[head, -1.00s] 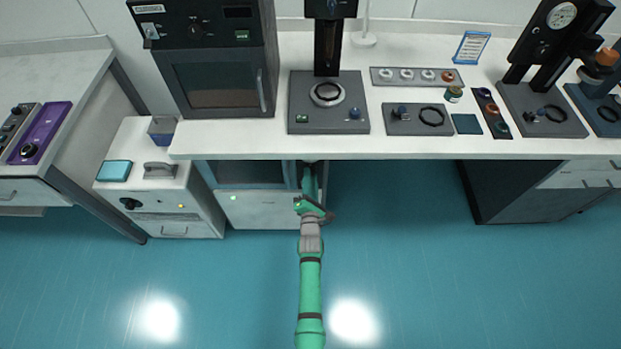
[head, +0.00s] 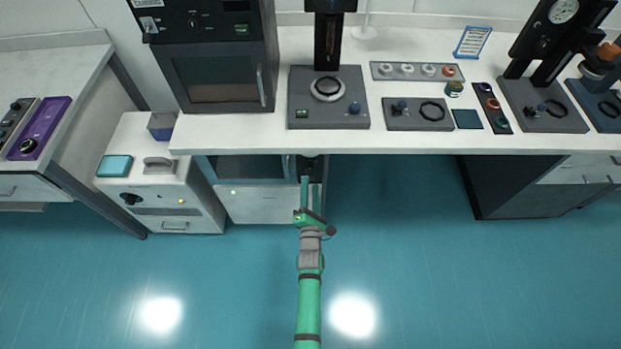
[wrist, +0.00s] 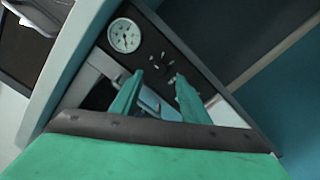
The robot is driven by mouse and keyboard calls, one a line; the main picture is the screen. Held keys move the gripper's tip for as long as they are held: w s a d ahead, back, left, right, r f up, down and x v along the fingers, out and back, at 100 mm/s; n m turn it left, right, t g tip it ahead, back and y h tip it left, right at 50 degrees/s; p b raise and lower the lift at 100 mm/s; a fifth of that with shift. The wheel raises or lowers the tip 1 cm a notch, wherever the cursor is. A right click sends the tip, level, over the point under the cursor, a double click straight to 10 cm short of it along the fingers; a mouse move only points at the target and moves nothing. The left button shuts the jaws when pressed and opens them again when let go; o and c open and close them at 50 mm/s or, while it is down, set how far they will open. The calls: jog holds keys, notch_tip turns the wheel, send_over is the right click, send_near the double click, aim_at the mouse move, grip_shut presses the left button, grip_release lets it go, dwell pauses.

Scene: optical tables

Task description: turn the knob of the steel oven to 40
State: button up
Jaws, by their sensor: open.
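The steel oven (head: 262,205) stands under the bench in the head view, with a dark window and a dark control strip (head: 311,164) at its right. The wrist view shows that strip close up, with a round white gauge (wrist: 124,35) and a dark knob (wrist: 159,66) ringed by pale marks. The knob's setting is too small and dark to read. My gripper (head: 311,186) is in front of the strip, below the bench edge. In the wrist view its green fingers (wrist: 158,84) are apart and empty, with the knob showing beyond and between their tips.
The white bench top (head: 230,138) overhangs the oven and hides its upper part. A black oven (head: 215,75) stands on the bench. A white cabinet (head: 150,205) stands left of the steel oven. The floor (head: 400,240) at the right is clear.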

jog(key=shift+s, duration=2.25)
jog(key=s+a+r+m+g, duration=0.1)
jog(key=s+r+m, duration=0.2)
jog(key=s+m, duration=0.65)
jog(key=s+a+r+m, duration=0.15)
jog(key=s+m, duration=0.25)
jog(key=s, duration=1)
jog(key=s+d+r+m+g, duration=0.1)
jog(key=s+d+r+m, duration=0.1)
jog(key=s+r+m, duration=0.9)
notch_tip(320, 180, up, 3)
jog(key=shift+s+d+r+g, duration=0.2)
jog(key=shift+s+g, duration=0.1)
jog(key=shift+s, duration=0.85)
jog(key=shift+m, duration=0.25)
jog(key=shift+c, duration=1.4)
